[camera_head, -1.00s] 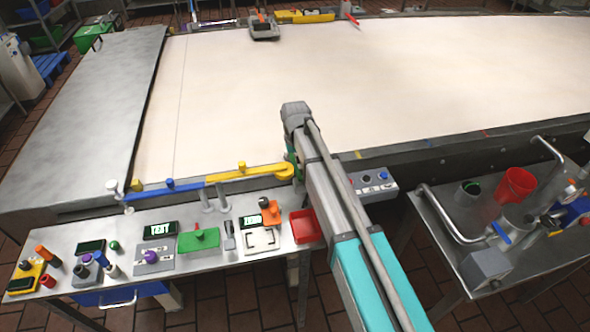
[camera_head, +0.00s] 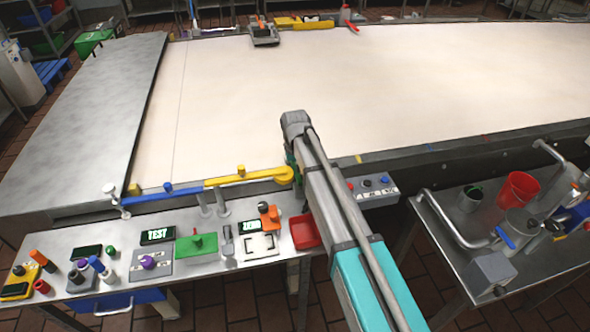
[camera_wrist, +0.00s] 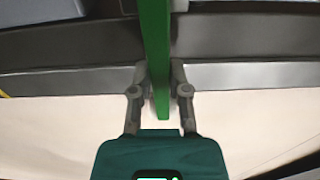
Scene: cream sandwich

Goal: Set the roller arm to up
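A long green bar (camera_wrist: 155,45) runs down from the top middle of the wrist view, between the two grey fingers of my gripper (camera_wrist: 160,75). The fingers sit close against the bar on both sides, with no clear gap. I take the bar to be the roller arm, but its mount and the roller are outside this view. In the head view my arm hides most of the gripper. Only a little green (camera_head: 291,158) shows left of my arm, by the near edge of the big belt. Whether the roller arm is up or down cannot be told.
A wide cream belt (camera_head: 380,70) fills the back. A blue and yellow bar (camera_head: 240,181) runs along its near edge. A control table (camera_head: 215,250) with displays, knobs and a red tray (camera_head: 303,232) is in front. A red cup (camera_head: 518,187) stands on the right table.

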